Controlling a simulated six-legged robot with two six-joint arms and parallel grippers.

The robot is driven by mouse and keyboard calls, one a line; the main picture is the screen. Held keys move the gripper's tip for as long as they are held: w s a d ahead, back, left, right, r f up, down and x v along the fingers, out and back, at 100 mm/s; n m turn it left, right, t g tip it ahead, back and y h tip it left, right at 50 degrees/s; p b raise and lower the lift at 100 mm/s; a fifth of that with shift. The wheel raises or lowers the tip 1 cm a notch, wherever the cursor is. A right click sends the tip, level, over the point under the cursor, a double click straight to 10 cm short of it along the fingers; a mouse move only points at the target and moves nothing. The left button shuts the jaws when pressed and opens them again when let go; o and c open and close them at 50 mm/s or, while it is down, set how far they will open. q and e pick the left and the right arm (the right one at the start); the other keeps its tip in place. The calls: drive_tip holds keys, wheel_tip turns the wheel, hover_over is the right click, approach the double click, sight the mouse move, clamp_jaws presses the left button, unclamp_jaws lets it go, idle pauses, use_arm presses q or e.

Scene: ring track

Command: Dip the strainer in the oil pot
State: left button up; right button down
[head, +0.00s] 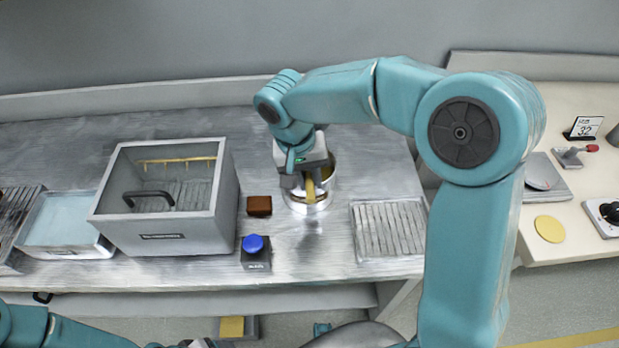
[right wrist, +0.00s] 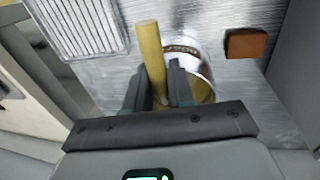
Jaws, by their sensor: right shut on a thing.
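The shiny metal oil pot (head: 309,207) stands on the steel counter, with yellowish oil inside its rim. It also shows in the right wrist view (right wrist: 206,72), partly behind my fingers. My right gripper (head: 305,190) is over the pot, pointing down, and shut on the strainer's yellow handle (head: 310,187). In the right wrist view the handle (right wrist: 149,45) stands between the two dark fingers (right wrist: 160,95). The strainer's basket is hidden by the gripper and pot, so I cannot tell how deep it sits.
Left of the pot are a brown block (head: 259,206), a blue button (head: 253,244) and a large grey box (head: 160,236) with a black handle. A ribbed tray (head: 388,229) lies to the right. A cream side table (head: 585,245) is farther right.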

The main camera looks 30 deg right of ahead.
drive_tip(key=shift+r, duration=0.15)
idle(0.4)
wheel_tip(320, 180, up, 12)
drive_tip(key=p, duration=1)
drive_tip(key=shift+r, duration=0.25)
idle(1.3)
wheel_tip(320, 180, up, 4)
drive_tip(key=p, duration=0.3)
idle(0.4)
